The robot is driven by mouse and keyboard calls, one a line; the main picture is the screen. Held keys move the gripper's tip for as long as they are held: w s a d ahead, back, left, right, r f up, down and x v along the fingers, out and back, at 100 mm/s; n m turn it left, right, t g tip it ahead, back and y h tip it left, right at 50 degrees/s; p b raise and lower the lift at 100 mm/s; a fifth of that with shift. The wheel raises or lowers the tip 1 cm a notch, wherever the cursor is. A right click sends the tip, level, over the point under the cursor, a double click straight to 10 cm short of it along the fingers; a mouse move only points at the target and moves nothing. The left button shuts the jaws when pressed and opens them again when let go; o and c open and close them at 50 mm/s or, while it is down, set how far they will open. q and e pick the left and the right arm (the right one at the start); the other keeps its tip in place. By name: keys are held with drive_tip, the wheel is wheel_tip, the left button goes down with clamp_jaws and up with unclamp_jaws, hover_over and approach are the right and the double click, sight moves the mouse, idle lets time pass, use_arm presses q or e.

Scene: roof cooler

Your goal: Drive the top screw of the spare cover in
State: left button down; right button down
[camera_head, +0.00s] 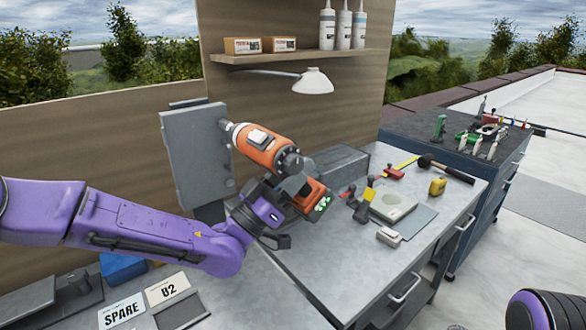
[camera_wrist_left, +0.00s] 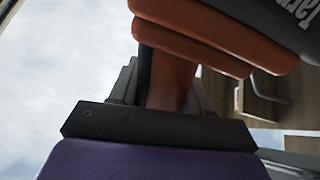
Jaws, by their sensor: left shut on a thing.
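The spare cover (camera_head: 190,150) is a grey upright plate in the head view, left of the middle. My left gripper (camera_head: 272,190) is shut on the handle of an orange and black power driver (camera_head: 262,148). The driver also fills the top of the left wrist view (camera_wrist_left: 205,35). Its nose points left at the upper right edge of the cover. The nose hides the top screw, and I cannot tell whether the bit touches it. A round screw head (camera_head: 230,183) shows lower on the same edge. Only a purple part of my right arm shows at the bottom right; its gripper is out of view.
A lamp (camera_head: 312,82) hangs below the shelf (camera_head: 300,56), above and right of the driver. The bench (camera_head: 340,262) holds small tools and a grey box (camera_head: 341,163). Labels reading SPARE (camera_head: 122,312) and 02 (camera_head: 167,288) lie at the lower left.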

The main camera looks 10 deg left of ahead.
use_arm(q)
drive_tip(key=shift+w+a+r, duration=0.2)
drive_tip(key=shift+w+a, duration=0.35)
drive_tip(key=shift+a, duration=0.25)
idle(1.2)
drive_tip(key=shift+w+a+b, duration=0.2)
drive_tip(key=shift+a+b, duration=0.1)
drive_tip(key=shift+b, duration=1.2)
idle(1.0)
drive_tip(key=shift+s+d+f+b, duration=0.1)
drive_tip(key=shift+s+d+b, duration=0.3)
drive_tip(key=shift+d, duration=0.2)
drive_tip(key=shift+s+d+b, duration=0.45)
drive_tip(key=shift+s+d, duration=0.45)
drive_tip(key=shift+d, duration=0.2)
drive_tip(key=shift+s+d+b, duration=0.45)
drive_tip(key=shift+s+d, duration=0.4)
drive_tip(key=shift+d, duration=0.25)
